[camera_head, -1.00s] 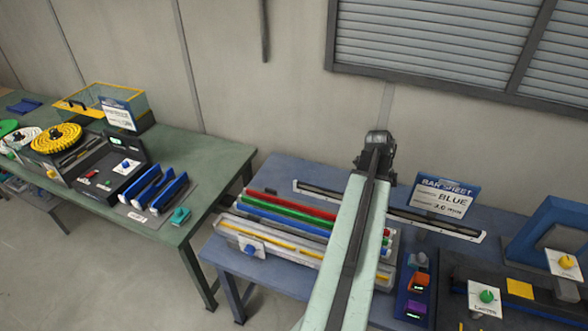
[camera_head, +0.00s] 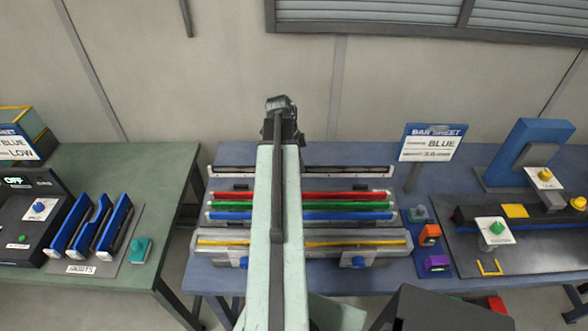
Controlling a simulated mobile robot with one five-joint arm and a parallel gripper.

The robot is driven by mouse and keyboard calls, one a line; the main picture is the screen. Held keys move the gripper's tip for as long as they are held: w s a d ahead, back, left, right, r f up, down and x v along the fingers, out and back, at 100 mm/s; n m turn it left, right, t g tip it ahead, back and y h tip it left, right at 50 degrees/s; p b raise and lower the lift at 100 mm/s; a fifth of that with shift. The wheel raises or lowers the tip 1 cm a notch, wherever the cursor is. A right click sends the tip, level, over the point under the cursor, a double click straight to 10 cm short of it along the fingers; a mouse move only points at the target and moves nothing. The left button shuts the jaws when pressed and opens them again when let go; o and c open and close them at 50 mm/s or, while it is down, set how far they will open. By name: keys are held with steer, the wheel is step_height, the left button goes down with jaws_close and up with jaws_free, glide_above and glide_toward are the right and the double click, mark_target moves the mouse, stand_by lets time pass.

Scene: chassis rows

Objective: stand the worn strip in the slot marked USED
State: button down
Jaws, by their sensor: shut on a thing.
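A long dark strip (camera_head: 340,171) with pale ends, taken as the worn strip, lies level across the picture behind my arm, and its middle is hidden. My gripper (camera_head: 287,128) is at the arm's far end, its fingertips hidden by the arm. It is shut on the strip. The strip appears over the back of the blue table, behind a rack (camera_head: 392,206) of red, green and blue bars. Its height above the table is unclear. No marking USED is readable. On the left table, blue holders (camera_head: 112,229) stand upright on a grey plate with a small white label.
A grey fixture (camera_head: 405,247) with a yellow line is on the blue table (camera_head: 225,157), in front of the rack. A BLUE sign (camera_head: 432,143) and a blue press (camera_head: 535,155) stand to the right. A gap separates the blue table from the green table (camera_head: 165,160).

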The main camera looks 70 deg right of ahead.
steer(key=shift+w+a+b+x, duration=0.1)
steer(key=shift+w+b+x, duration=0.1)
steer(key=shift+b+x, duration=1.05)
steer(key=shift+w+a+b+x, duration=0.15)
steer(key=shift+w+b+x, duration=0.05)
steer(key=shift+b+x, duration=0.95)
steer(key=shift+f, duration=0.1)
steer(key=shift+f+b, duration=1.05)
steer(key=shift+b, duration=0.05)
steer(key=shift+f+b, duration=1.1)
steer(key=shift+f, duration=0.05)
steer(key=c, duration=1.4)
jaws_free()
steer(key=shift+r, duration=0.1)
